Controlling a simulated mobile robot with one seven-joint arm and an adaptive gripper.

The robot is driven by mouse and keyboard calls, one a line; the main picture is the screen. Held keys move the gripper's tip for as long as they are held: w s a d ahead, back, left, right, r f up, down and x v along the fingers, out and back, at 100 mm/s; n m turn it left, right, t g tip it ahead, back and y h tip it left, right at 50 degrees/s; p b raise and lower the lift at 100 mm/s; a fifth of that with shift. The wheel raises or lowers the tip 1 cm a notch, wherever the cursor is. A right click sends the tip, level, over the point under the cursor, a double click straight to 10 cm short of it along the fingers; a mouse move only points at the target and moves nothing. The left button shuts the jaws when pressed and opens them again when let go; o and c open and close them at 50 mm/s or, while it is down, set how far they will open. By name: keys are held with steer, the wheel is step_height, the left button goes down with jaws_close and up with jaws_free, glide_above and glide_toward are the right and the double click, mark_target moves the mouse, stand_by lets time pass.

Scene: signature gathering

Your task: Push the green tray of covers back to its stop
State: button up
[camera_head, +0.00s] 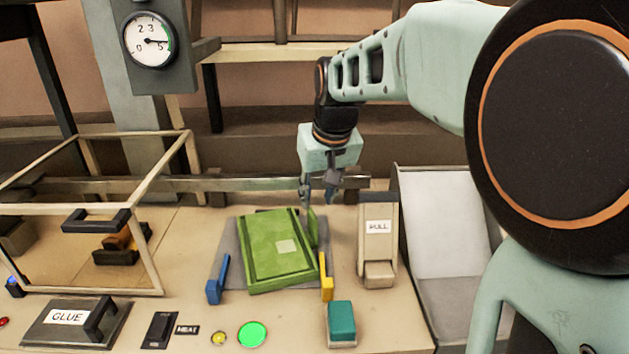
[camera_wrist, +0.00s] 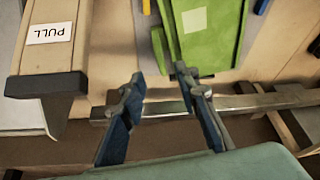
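The green tray (camera_head: 253,283) lies on a grey plate (camera_head: 231,262) in the middle of the bench, turned slightly, with a pale square label on its green top. A thin green upright piece (camera_head: 313,228) stands at its right far side; it also shows in the wrist view (camera_wrist: 158,48). In the wrist view the tray (camera_wrist: 228,60) is at the top centre. My gripper (camera_head: 318,197) points down just behind the tray's far right corner. I cannot tell whether a finger touches the tray.
A blue post (camera_head: 217,280) and a yellow post (camera_head: 326,278) flank the tray's near end. A PULL lever block (camera_head: 377,240) stands to the right, a teal button (camera_head: 341,316) in front. A metal rail (camera_head: 230,184) runs behind. A framed box (camera_head: 80,245) and GLUE plate (camera_head: 70,322) are left.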

mark_target(313, 215)
steer(key=shift+f, duration=0.1)
steer(key=x, duration=1)
steer(key=shift+w+f+p, duration=0.2)
steer(key=shift+f+p, duration=0.05)
steer(key=shift+p, duration=0.05)
steer(key=shift+c, duration=0.4)
jaws_close()
